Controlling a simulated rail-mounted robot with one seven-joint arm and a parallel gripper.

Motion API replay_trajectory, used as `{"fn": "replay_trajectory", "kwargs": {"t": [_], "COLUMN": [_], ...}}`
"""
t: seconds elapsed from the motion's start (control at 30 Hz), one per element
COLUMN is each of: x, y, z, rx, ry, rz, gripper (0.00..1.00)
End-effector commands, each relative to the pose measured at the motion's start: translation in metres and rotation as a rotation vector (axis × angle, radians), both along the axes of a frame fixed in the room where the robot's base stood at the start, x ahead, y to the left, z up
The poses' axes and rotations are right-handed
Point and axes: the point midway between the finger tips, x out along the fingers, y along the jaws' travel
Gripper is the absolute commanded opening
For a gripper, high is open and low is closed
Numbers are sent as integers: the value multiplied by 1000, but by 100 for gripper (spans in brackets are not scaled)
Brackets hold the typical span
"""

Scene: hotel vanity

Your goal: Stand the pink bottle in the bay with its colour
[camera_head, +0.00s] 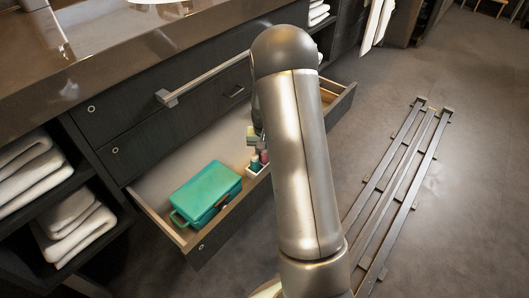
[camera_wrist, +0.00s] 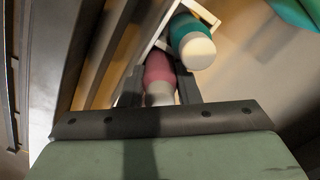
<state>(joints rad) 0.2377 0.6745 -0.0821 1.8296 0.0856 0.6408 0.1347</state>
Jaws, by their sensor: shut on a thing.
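The pink bottle (camera_wrist: 158,68) has a pale cap and sits between the two fingers of my gripper (camera_wrist: 160,84), which is shut on it in the wrist view. In the head view the pink bottle (camera_head: 264,157) shows small below my gripper (camera_head: 256,138), partly hidden by my arm. A white divided holder (camera_wrist: 207,12) is beside and beyond the bottle; it also shows in the head view (camera_head: 257,174). A teal bottle (camera_wrist: 191,40) with a pale cap stands in it, right of the pink one. I cannot tell whether the pink bottle's base is inside a bay.
The holder is in an open drawer (camera_head: 224,212). A teal case (camera_head: 207,193) lies left of it in the drawer. The drawer's front wall runs close by my gripper. The counter (camera_head: 120,50) overhangs behind, and a dark slatted rack (camera_head: 400,175) lies on the floor.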

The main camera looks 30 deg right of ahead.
Motion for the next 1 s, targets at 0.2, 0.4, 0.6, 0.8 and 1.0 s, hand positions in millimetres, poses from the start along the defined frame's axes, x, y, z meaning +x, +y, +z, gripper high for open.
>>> {"fn": "replay_trajectory", "kwargs": {"t": [0.2, 0.4, 0.6, 0.8, 1.0], "x": [0, 0, -1, 0, 1], "y": [0, 0, 0, 0, 0], "z": [-2, -3, -3, 15, 62], "rx": [0, 0, 0, 0, -1], "ry": [0, 0, 2, -1, -4], "rz": [0, 0, -1, 0, 0], "gripper": [7, 55, 55, 55, 55]}}
